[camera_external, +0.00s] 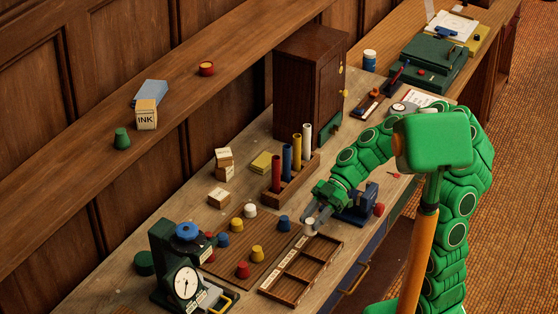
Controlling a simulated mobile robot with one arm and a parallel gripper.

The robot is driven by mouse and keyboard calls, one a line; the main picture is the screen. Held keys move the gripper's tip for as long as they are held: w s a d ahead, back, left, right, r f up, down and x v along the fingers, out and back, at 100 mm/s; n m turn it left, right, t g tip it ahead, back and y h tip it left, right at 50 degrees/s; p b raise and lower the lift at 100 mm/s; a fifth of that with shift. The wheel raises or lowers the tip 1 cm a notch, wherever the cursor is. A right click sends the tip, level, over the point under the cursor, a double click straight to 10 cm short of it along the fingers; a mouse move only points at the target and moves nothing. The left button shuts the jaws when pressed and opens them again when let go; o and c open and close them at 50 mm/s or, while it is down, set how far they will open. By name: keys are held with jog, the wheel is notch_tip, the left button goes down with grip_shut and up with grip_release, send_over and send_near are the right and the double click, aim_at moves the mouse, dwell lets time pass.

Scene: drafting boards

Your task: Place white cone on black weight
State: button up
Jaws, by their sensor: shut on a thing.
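My gripper (312,219) reaches down over the far right end of the wooden compartment tray (277,282). It is shut on a small pale piece (309,229), which looks like a white cone; the fingers partly hide it. Another small white piece (250,211) stands on the brown board (222,262), to the left of my gripper. I cannot clearly pick out a black weight; the pieces on the board are small, and some look dark.
Blue (284,223), yellow (257,253) and red (242,269) pieces stand on the board. A dial scale (184,283) is at front left. A rack of coloured tubes (290,177) and a wooden cabinet (300,90) stand behind. A blue device (357,207) is close right of my gripper.

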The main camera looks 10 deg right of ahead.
jog(key=w+d+m+t+y, duration=0.1)
jog(key=w+d+m+t, duration=0.35)
jog(key=w+d, duration=0.5)
jog(key=w+d+m+t+y, duration=0.1)
jog(key=w+d+m+t, duration=0.5)
jog(key=w, duration=0.6)
jog(key=w+d+r+m+t+h, duration=0.1)
jog(key=w+d+m+t+h, duration=0.3)
jog(key=d, duration=1.1)
jog(key=w+d+r+m+t+h, duration=0.1)
jog(key=w+d+m+t, duration=0.35)
jog(key=d, duration=1.05)
jog(key=shift+w+d+f+n+g, duration=0.45)
jog(key=shift+w+f, duration=1.15)
jog(key=shift+w, duration=0.85)
jog(key=shift+w+d+f+n+g, duration=0.2)
jog(key=shift+w+d+f, duration=0.35)
jog(key=shift+w+f, duration=1.5)
jog(key=shift+w+d+f+n+g, duration=0.4)
jog(key=shift+w+f, duration=0.75)
jog(key=shift+w, duration=1.7)
jog(key=shift+d+f, duration=0.1)
jog(key=shift+f, duration=1.35)
jog(key=shift+f, duration=0.15)
jog(key=o, duration=1)
